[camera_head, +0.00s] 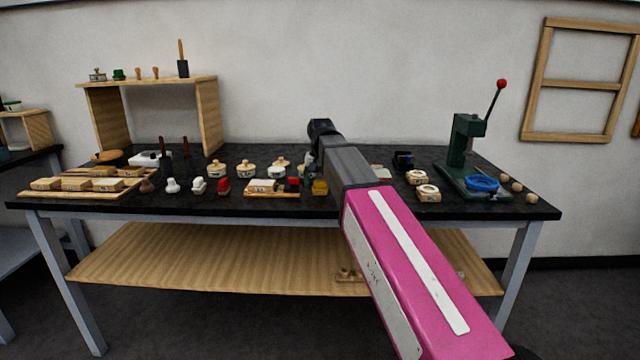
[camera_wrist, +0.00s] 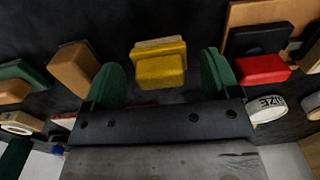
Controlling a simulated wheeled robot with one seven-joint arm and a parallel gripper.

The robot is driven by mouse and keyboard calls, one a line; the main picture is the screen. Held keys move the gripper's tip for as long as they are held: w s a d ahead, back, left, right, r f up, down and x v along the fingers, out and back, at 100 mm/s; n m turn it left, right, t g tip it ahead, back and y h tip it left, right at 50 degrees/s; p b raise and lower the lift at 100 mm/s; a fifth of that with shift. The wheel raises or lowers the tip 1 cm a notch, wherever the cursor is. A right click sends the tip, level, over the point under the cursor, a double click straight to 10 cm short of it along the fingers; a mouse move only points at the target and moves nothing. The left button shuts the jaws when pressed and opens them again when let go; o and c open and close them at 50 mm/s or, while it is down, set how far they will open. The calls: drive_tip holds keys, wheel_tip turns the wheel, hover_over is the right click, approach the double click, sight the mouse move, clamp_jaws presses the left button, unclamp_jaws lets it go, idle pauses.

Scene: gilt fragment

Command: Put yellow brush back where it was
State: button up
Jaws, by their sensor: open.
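The yellow brush (camera_wrist: 160,68) is a small yellow block with a paler yellow upper layer. In the wrist view it lies on the dark surface between the two green fingertips of my gripper (camera_wrist: 162,75), with gaps on both sides. My gripper is open and empty. In the head view a yellow block (camera_head: 320,187), seemingly the same brush, stands on the black worktop beside my arm. My arm reaches over the bench from the lower right and its fingers are hidden there. Which place the brush came from does not show.
A brown block (camera_wrist: 75,68) is near the other. The bench (camera_head: 300,207) holds several small tools, a wooden shelf (camera_head: 207,115) and a green press (camera_head: 460,150).

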sight(320, 180)
wheel_tip(320, 180, up, 12)
idle(0.5)
